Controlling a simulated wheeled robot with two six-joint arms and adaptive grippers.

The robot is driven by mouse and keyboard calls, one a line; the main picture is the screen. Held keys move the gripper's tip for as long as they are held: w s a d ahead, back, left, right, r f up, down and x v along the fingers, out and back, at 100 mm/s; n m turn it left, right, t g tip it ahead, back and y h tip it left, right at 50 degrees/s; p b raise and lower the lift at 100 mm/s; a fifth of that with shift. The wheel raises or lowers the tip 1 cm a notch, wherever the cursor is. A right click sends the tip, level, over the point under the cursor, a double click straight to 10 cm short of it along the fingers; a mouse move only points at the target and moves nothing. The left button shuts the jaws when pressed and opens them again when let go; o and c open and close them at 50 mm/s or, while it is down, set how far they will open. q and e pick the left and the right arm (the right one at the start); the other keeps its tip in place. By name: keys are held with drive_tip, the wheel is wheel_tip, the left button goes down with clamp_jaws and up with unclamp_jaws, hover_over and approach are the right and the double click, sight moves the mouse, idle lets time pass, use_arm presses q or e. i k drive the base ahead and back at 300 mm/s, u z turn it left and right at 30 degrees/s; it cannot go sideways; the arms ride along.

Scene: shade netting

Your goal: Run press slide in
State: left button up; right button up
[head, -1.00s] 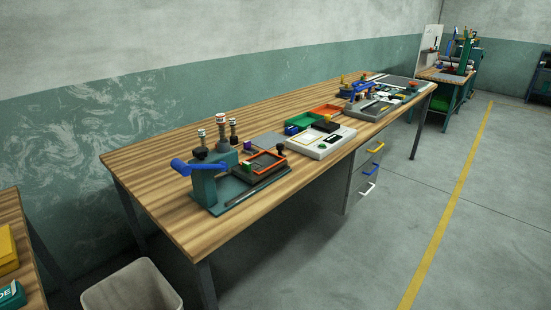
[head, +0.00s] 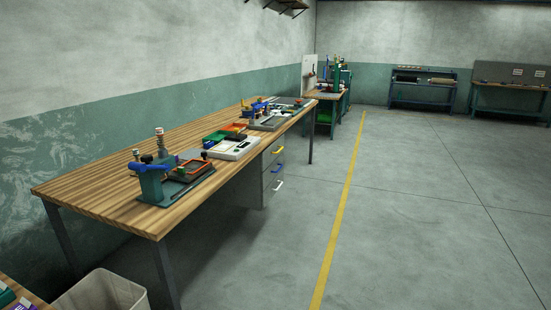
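A press (head: 150,183) with a teal body and a blue handle stands near the close end of the long wooden workbench (head: 95,196). A dark slide with an orange-rimmed frame (head: 193,168) sits on the press base, to the right of the body. From here I cannot tell how far in the slide is. Neither of my grippers is in view.
A white device (head: 233,148), a green bin (head: 215,137) and other tools lie farther along the bench. A grey bin (head: 100,292) stands on the floor at the lower left. The floor right of the bench is open, with a yellow line (head: 339,215).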

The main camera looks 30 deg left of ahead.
sight(198, 166)
drive_tip(key=z, duration=0.05)
drive_tip(key=i, duration=0.7)
drive_tip(key=u, duration=0.6)
drive_tip(key=i, duration=1.3)
drive_tip(key=u, duration=1.5)
drive_tip(key=i, duration=0.8)
drive_tip(key=u, duration=0.9)
